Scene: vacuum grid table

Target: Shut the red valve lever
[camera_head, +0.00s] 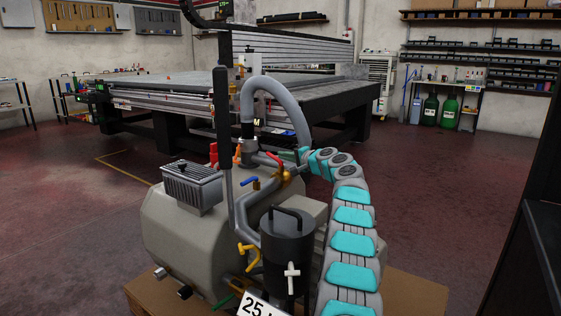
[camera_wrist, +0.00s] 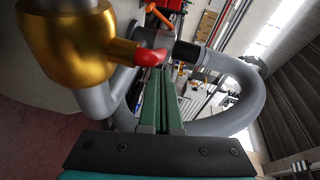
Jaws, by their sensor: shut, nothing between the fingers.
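The red valve lever (camera_head: 275,161) sits on a brass valve (camera_head: 285,176) on top of the grey vacuum pump unit, and slants up to the left. In the wrist view the red lever (camera_wrist: 151,57) sticks out from the large brass body (camera_wrist: 68,42) at the upper left. My gripper (camera_wrist: 161,78) has its green fingers together and empty, with the tips just below and beside the red lever. Whether they touch it I cannot tell. In the head view my wrist is right of the valve, and the fingers are hard to make out.
A grey hose (camera_head: 285,97) arches over the valve and fills the right of the wrist view. A blue lever (camera_head: 249,182), a yellow lever (camera_head: 248,254) and a black canister (camera_head: 287,240) are close by on the pump. The large grid table (camera_head: 330,96) stands behind. Floor at right is clear.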

